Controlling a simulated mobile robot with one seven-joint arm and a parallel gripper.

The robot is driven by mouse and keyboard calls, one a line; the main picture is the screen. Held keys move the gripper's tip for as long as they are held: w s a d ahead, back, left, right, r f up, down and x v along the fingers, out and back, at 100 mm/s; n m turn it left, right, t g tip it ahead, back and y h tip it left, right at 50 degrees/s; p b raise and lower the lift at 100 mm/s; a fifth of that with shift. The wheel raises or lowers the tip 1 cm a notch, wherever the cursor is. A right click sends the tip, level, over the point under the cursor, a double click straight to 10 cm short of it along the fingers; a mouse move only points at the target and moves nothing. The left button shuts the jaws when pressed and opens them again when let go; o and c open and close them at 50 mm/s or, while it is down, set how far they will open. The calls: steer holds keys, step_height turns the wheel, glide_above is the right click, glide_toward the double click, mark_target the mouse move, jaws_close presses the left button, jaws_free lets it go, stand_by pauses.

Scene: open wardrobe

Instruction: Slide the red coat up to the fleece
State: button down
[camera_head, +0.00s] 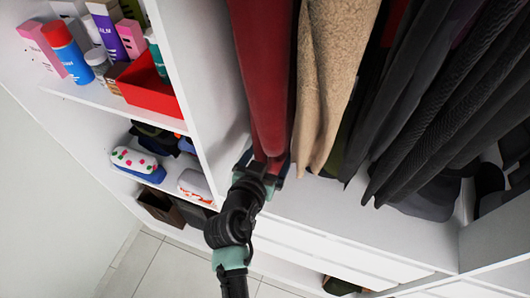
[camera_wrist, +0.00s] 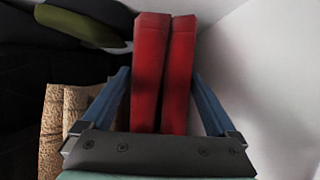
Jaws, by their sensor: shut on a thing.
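The red coat (camera_head: 268,85) hangs at the left end of the hanging clothes, next to the white partition. The tan fleece (camera_head: 330,75) hangs just right of it, close beside it near the lower ends. My gripper (camera_head: 269,170) is at the coat's lower end. In the wrist view the two blue fingers of my gripper (camera_wrist: 163,100) stand on either side of the red coat (camera_wrist: 164,70), which lies between them. The fleece (camera_wrist: 70,120) shows there to the left, just outside the left finger. The coat's upper end is out of view.
Several dark garments (camera_head: 440,100) hang right of the fleece. The white partition (camera_head: 205,100) stands close left of the coat, with shelves of bottles and a red box (camera_head: 152,88) beyond it. A white ledge (camera_head: 325,205) lies below the clothes.

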steer(key=shift+s+d, duration=0.1)
steer(key=shift+d, duration=0.3)
jaws_free()
steer(key=shift+s+a, duration=0.15)
steer(key=shift+s, duration=0.15)
steer(key=b+v, duration=0.4)
steer(key=v, duration=0.8)
steer(key=shift+r, duration=0.25)
steer(key=shift+s, duration=0.1)
